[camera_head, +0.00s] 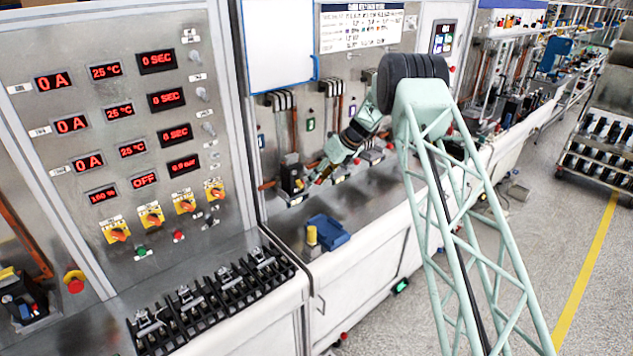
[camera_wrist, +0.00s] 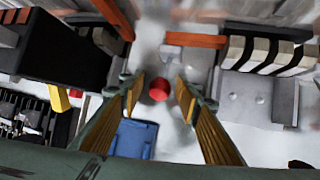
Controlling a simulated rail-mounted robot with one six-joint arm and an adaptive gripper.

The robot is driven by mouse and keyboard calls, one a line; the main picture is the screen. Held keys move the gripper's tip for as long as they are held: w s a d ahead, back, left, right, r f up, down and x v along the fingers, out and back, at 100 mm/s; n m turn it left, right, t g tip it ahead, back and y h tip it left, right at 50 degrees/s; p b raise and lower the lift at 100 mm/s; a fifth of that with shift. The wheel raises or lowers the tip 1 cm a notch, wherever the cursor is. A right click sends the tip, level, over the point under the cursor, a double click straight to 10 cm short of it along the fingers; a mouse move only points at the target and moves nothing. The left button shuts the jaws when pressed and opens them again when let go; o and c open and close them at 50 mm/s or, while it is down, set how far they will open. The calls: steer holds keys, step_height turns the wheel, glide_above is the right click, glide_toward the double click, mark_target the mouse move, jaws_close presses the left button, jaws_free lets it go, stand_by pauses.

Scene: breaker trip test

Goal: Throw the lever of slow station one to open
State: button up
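A black breaker unit (camera_head: 291,174) with copper-coloured bars stands on the bench of the middle bay. In the wrist view, a black block (camera_wrist: 75,52) at the upper left appears to be this unit, with a yellow lever-like piece (camera_wrist: 58,99) at its lower edge. I cannot read which station it is. My gripper (camera_head: 315,182) is just right of the breaker unit in the head view. In the wrist view, my gripper (camera_wrist: 157,80) has its fingers apart with nothing held. A round red knob (camera_wrist: 158,89) shows between and beyond the fingertips; whether it is touching them is unclear.
Copper bars (camera_wrist: 193,40) lie near the fingers.

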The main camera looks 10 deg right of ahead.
steer(key=v, duration=1.1)
steer(key=shift+r, duration=0.35)
steer(key=shift+s+d, duration=0.1)
steer(key=shift+s, duration=0.05)
stand_by(0.3)
